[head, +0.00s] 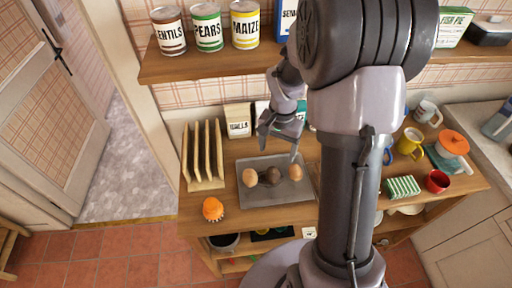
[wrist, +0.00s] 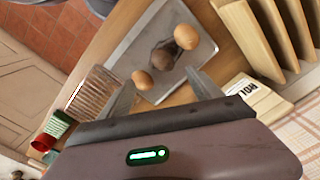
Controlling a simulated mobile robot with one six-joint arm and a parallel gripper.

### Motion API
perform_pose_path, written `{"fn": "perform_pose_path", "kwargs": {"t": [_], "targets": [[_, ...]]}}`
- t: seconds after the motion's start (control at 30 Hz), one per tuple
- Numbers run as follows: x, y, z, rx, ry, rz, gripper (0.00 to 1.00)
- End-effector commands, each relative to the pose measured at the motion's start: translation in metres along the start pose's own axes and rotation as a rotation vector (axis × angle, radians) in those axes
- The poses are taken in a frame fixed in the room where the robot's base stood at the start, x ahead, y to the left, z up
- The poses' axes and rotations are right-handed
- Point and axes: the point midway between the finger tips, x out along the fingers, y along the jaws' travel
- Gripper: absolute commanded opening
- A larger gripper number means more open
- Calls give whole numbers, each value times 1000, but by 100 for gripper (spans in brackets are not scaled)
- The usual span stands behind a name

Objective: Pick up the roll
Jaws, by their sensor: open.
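A grey metal tray (head: 275,196) lies on the wooden counter and also shows in the wrist view (wrist: 125,50). On it, in a row, sit a tan round roll (head: 250,177), a dark brown lump (head: 272,175) and another tan round roll (head: 295,172). In the wrist view the dark lump (wrist: 165,55) lies between the tan rolls, one far (wrist: 187,36) and one near (wrist: 142,79). My gripper (head: 278,150) is open and empty above the back of the tray. In the wrist view its fingers (wrist: 162,82) are spread, the left fingertip close to the near roll in the picture.
A slatted wooden rack (head: 205,150) stands left of the tray, with a labelled box (head: 238,120) behind. An orange object (head: 213,209) sits at the front left. A shelf (head: 215,62) with cans hangs above.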

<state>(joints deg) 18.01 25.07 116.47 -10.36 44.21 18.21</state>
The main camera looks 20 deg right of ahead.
Motion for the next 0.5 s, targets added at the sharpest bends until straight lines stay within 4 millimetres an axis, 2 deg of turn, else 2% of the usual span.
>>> {"fn": "perform_pose_path", "kwargs": {"t": [0.03,0.2,0.3,0.43,0.5], "targets": [[22,0,1,0,-5,2,74],[72,0,1,-1,-5,2,74],[89,-1,1,-3,-2,1,74],[103,-2,-1,-3,-1,0,74],[118,-5,-3,-2,-3,1,74]]}}
